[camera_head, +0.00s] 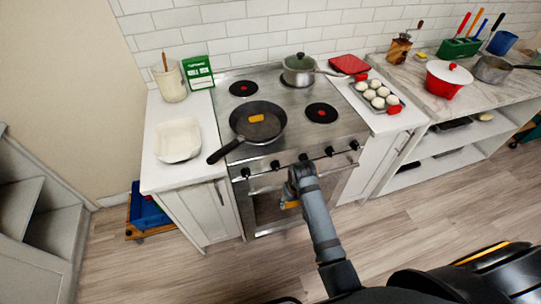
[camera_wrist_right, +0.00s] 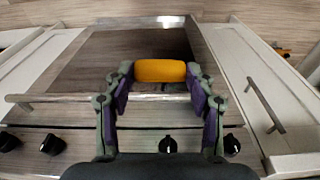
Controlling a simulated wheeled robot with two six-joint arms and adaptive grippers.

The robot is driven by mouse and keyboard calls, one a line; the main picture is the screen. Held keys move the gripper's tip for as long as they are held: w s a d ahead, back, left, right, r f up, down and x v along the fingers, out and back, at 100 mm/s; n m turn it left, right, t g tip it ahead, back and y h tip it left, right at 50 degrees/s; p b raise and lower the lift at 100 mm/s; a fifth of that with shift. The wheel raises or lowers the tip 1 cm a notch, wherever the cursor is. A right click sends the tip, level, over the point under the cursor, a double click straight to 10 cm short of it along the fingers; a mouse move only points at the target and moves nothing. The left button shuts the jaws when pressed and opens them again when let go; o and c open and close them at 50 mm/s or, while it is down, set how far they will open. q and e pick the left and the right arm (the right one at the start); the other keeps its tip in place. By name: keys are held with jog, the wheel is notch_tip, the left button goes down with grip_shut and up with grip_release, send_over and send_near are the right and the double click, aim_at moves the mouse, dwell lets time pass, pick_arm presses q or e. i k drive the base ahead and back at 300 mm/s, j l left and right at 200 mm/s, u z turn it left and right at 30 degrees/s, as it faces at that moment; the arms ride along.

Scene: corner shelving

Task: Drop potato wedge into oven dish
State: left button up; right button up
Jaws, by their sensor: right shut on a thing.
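My right gripper (camera_head: 293,196) is in front of the oven door, below the stove knobs. In the right wrist view it is shut on an orange-yellow potato wedge (camera_wrist_right: 160,71), held crosswise between the fingertips. In the head view only a bit of this wedge (camera_head: 290,205) shows beside the gripper. A second orange-yellow wedge (camera_head: 256,118) lies in the black frying pan (camera_head: 270,133) on the stove. The white oven dish (camera_head: 178,157) stands on the counter left of the stove and looks empty. My left gripper is not in view.
The stove (camera_head: 322,137) carries a lidded pot (camera_head: 299,74) at the back. The pan handle (camera_head: 225,151) points towards the oven dish. A utensil crock (camera_head: 170,84) and a green box (camera_head: 198,72) stand behind the dish. A muffin tray (camera_head: 374,94) sits right of the stove.

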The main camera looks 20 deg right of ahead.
aim_at(185, 144)
jog(key=i+j+z, duration=0.1)
jog(key=j+z, duration=0.55)
jog(key=z, duration=0.2)
jog(key=j+z, duration=0.1)
jog(key=j, duration=0.7)
jog(key=j+z, duration=0.1)
jog(key=j, duration=0.75)
jog(key=k+j+z, duration=0.1)
jog(key=j, duration=0.7)
